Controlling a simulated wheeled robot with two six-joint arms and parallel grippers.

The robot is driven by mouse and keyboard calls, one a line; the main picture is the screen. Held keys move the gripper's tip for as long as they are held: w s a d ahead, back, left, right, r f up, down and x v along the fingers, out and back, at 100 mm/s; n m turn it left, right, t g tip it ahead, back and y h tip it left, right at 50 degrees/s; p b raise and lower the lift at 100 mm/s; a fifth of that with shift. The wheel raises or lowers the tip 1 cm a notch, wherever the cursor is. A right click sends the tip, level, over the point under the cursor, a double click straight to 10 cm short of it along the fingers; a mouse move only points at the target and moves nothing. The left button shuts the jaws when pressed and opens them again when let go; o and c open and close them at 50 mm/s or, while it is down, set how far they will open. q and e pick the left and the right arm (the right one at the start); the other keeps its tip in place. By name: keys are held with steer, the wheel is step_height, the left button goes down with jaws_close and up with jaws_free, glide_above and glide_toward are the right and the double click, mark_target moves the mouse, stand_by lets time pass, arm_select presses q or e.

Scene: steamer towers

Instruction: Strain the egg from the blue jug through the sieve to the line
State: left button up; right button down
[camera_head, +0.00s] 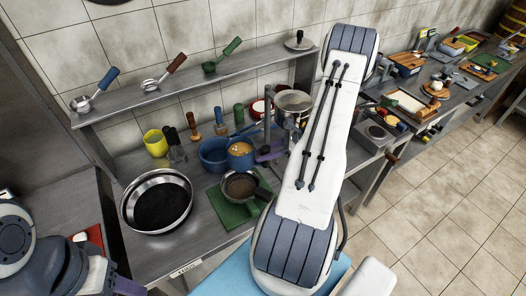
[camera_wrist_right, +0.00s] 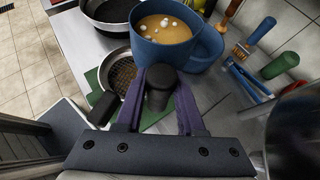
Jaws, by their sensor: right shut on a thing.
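The blue jug (camera_head: 239,161) holds orange-yellow egg with pale blobs and also fills the top of the right wrist view (camera_wrist_right: 160,48). My right gripper (camera_head: 270,152) is at its right side in the head view. In the wrist view its purple fingers (camera_wrist_right: 160,92) are shut on a dark upright grip at the jug's near side. The round mesh sieve (camera_head: 238,188), with a black handle, sits over the green mat just in front of the jug; it also shows in the wrist view (camera_wrist_right: 120,72). No fill line is visible. Part of my left gripper (camera_head: 127,287) shows at the bottom left; its fingertips are unclear.
A large dark pan (camera_head: 157,203) stands left of the green mat (camera_head: 229,213). A blue pot (camera_head: 211,157) adjoins the jug. A yellow cup (camera_head: 155,143), upright tools and a steel pot (camera_head: 294,105) stand behind. A shelf (camera_head: 195,86) runs above. My right arm hides the counter's middle.

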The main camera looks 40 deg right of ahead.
steer(key=shift+d, duration=0.1)
step_height(320, 180, down, 3)
steer(key=b, duration=0.3)
steer(key=shift+f, duration=0.15)
steer(key=shift+r+n+t+h+b, duration=0.3)
steer(key=shift+n+t+h+b, duration=0.15)
steer(key=shift+b, duration=0.75)
steer(key=b, duration=0.2)
steer(key=n+t+h+b, duration=0.1)
steer(key=b, duration=0.1)
steer(key=shift+w+d+r+n, duration=0.1)
steer(key=shift+d+r+n, duration=0.15)
steer(key=shift+r, duration=0.1)
steer(key=n+t+h+b, duration=0.2)
steer(key=b, duration=0.8)
steer(key=shift+a+r+n, duration=0.1)
steer(key=shift+r+n, duration=0.05)
steer(key=shift+n, duration=0.15)
steer(key=shift+r, duration=0.15)
